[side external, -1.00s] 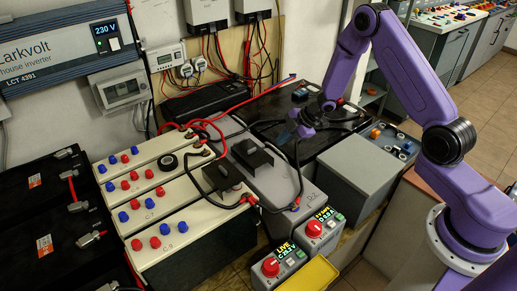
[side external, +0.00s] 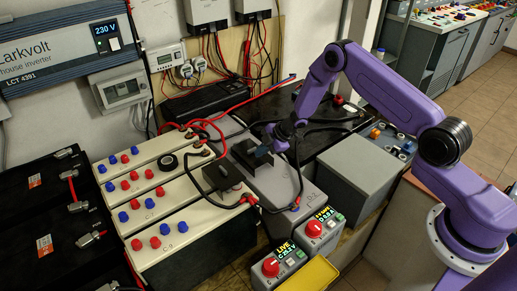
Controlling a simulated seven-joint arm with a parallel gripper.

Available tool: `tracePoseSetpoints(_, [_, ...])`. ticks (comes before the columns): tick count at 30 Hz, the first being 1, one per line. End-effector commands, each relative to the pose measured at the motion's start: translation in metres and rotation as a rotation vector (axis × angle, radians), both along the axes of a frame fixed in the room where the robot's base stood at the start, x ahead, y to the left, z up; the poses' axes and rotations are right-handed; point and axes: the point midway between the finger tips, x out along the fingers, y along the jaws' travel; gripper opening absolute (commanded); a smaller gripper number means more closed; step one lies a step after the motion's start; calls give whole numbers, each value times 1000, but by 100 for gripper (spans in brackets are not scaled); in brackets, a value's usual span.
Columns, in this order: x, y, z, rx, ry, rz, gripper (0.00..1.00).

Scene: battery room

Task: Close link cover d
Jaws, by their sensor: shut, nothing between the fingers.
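Two black covers stand on the battery tops. One (side external: 217,178) sits at the edge of the cream batteries. The other (side external: 243,157) sits on the grey battery (side external: 268,185) and is the closer one to my gripper. No letter d is readable on either, and I cannot tell how far each is closed. My gripper (side external: 264,152) is shut and empty. Its tips are at the right side of the cover on the grey battery. I cannot tell whether they touch it.
Cream batteries (side external: 150,205) with red and blue caps stand left. A black cable (side external: 299,170) loops just right of my gripper. A grey box (side external: 368,167) stands further right. Two control boxes with red knobs (side external: 271,267) (side external: 314,229) and a yellow tray (side external: 318,274) are in front.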

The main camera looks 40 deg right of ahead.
Motion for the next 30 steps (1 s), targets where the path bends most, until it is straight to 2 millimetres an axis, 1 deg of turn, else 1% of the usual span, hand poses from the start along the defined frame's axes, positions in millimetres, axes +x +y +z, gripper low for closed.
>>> tracePoseSetpoints(4, [10,0,-1,0,1,0,0])
tracePoseSetpoints(9, [16,0,0,0,1,0,0])
tracePoseSetpoints(23, [19,0,0,1,1,1,0])
tracePoseSetpoints(26, [25,1,0,4,0,3,0])
tracePoseSetpoints(30, [38,2,0,7,-1,5,0])
